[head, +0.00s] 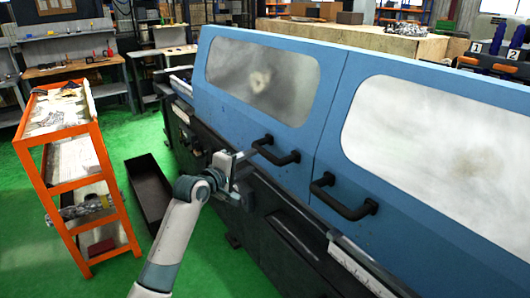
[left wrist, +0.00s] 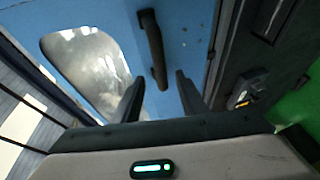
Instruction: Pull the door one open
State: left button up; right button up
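A blue machine has two doors side by side. The left door (head: 220,98) has a fogged window and a black bar handle (head: 280,158); the right door (head: 400,190) has its own black handle (head: 343,198). Both doors look shut, with a thin seam between them. No label shows which is door one. My left gripper (head: 251,153) is at the left end of the left door's handle. In the left wrist view, its fingers (left wrist: 159,78) are apart, with the end of a black handle (left wrist: 153,45) between them; contact cannot be told. My right gripper is out of view.
An orange shelf cart (head: 100,170) stands on the green floor at left. A dark open bin (head: 150,188) lies between it and the machine. The machine's dark lower body (head: 285,235) with ledges runs below the doors. Workbenches (head: 70,72) line the back.

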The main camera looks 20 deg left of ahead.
aim_at(263, 154)
pick_arm(q)
jog(key=p+x, duration=0.1)
jog(key=x, duration=0.7)
jog(key=shift+w+p, duration=0.2)
jog(key=shift+p, duration=0.1)
jog(key=shift+x, duration=0.75)
grip_shut()
